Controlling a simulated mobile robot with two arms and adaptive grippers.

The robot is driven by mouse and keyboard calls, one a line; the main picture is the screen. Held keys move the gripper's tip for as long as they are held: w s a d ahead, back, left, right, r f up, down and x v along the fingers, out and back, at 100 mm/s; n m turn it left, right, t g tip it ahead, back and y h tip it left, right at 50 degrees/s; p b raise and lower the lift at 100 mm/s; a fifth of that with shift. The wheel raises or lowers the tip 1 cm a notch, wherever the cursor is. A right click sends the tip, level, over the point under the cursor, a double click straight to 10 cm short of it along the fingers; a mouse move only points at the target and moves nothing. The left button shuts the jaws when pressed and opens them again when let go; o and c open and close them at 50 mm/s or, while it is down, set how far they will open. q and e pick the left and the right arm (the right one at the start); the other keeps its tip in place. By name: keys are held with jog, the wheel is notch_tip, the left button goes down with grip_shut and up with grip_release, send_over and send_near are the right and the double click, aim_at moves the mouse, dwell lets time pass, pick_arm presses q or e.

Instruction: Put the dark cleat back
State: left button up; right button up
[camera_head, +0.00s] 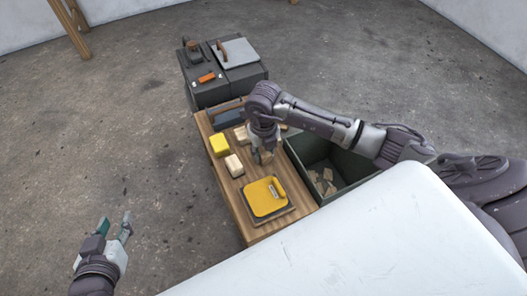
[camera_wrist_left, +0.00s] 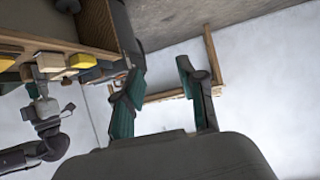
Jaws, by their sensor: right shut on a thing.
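My right gripper (camera_head: 262,147) points down over the wooden bench (camera_head: 232,206). It is shut on a small tan block (camera_head: 266,158), low over the bench top; I cannot tell whether the block touches it. A dark blue-grey block (camera_head: 228,118) lies at the bench's far end, and I cannot tell whether it is the dark cleat. My left gripper (camera_head: 114,226) is open and empty over the floor, away from the bench. Its two fingers stand apart in the left wrist view (camera_wrist_left: 160,95).
A yellow block (camera_head: 219,144) and a pale wood block (camera_head: 234,165) lie left of my right gripper. A yellow plate (camera_head: 265,197) lies on the near end. A dark open bin (camera_head: 345,184) with scraps stands right. Dark cases (camera_head: 225,86) stand behind.

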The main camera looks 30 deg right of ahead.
jog(key=shift+f, duration=0.1)
jog(key=o, duration=1)
